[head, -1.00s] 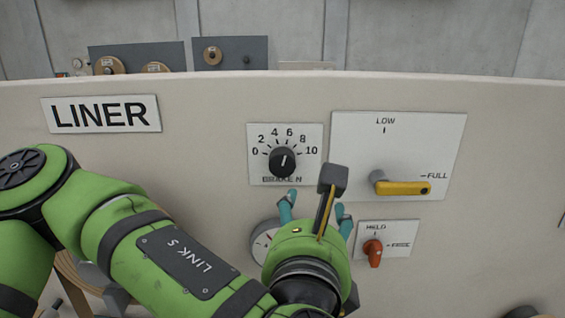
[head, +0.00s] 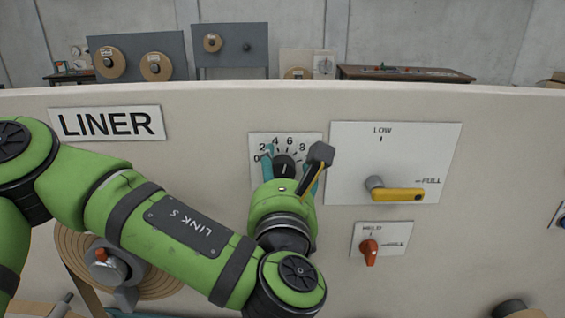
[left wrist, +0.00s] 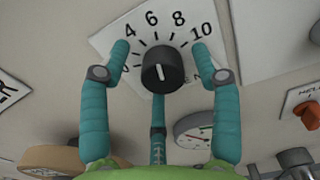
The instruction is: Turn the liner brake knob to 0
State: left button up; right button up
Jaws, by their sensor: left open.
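My left gripper (head: 287,164) is open in front of the plate. In the left wrist view, its teal fingers stand on either side of the knob (left wrist: 162,72), apart from it, and a third finger is below. My gripper hides the lower part of the plate in the head view.
Right of the dial is a plate with a yellow lever (head: 398,195). Below that is a red HELD switch (head: 369,250). A round gauge (left wrist: 196,132) lies below the knob in the left wrist view. A wound roll (head: 75,255) is at lower left.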

pick_arm(q)
jog(key=shift+w, duration=0.15)
pick_arm(e)
jog(key=shift+d, duration=0.1)
pick_arm(q)
jog(key=c, duration=1.1)
jog(key=shift+f+n+b, duration=0.1)
jog(key=shift+n+b, duration=0.3)
jog(key=shift+b, duration=0.5)
jog(key=n+b, duration=0.5)
jog(key=b, duration=0.3)
jog(key=n+b, duration=0.6)
jog(key=b, duration=0.2)
jog(key=shift+a+f, duration=0.15)
jog(key=shift+f, duration=0.05)
jog(key=shift+c, duration=0.2)
pick_arm(e)
notch_tip(320, 180, down, 18)
pick_arm(q)
jog(key=n+b, duration=0.5)
jog(key=shift+r+n+b, duration=0.1)
jog(key=shift+n+b, duration=0.3)
jog(key=shift+n, duration=0.3)
pick_arm(e)
jog(key=w+f+t, duration=0.1)
jog(key=w+t, duration=0.3)
jog(key=w, duration=1.2)
jog(key=shift+a+f+y, duration=0.3)
jog(key=shift+a+f, duration=0.05)
jog(key=shift+a, duration=0.05)
